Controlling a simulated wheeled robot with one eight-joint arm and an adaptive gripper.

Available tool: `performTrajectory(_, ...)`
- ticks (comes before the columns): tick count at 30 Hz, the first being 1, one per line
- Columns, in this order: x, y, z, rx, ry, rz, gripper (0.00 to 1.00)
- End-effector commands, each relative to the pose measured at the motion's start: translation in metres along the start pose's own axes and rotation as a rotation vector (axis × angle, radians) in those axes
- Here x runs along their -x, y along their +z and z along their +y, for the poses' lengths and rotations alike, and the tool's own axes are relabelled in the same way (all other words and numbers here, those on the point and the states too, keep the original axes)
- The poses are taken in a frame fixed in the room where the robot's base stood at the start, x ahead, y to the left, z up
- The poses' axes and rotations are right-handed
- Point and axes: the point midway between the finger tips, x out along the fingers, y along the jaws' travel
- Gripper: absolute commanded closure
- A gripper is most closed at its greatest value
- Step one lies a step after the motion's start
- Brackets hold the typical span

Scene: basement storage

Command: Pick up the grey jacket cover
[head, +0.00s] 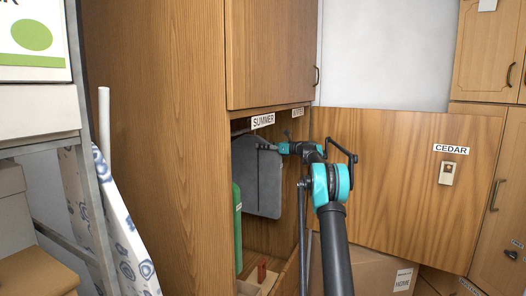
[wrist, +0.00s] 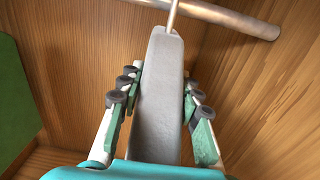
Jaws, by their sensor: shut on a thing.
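The grey jacket cover (head: 260,178) hangs inside the open wooden wardrobe compartment, under the "SUMMER" label. In the wrist view the cover (wrist: 160,95) is seen edge-on from close up, with a thin hook running from its top to a metal rail (wrist: 225,15). My gripper (head: 277,148) reaches in from the right at the cover's upper part. In the wrist view the two fingers of my gripper (wrist: 160,100) lie on either side of the cover, shut on it. The far face of the cover is hidden.
A green cover (head: 237,225) hangs to the left in the same compartment, also at the left edge of the wrist view (wrist: 15,95). The open door with the "CEDAR" label (head: 400,185) stands to the right. A cardboard box (head: 365,262) sits below it.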

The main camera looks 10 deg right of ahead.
Motion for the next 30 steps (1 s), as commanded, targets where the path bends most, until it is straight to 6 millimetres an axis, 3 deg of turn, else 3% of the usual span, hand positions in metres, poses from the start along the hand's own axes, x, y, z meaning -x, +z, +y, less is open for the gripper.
performTrajectory(13,0.046,0.001,0.0,-0.001,-0.001,-0.002,1.0)
performTrajectory(24,0.13,0.001,0.0,0.0,-0.002,-0.002,1.0)
performTrajectory(30,0.162,0.001,-0.001,0.0,-0.002,-0.002,1.0)
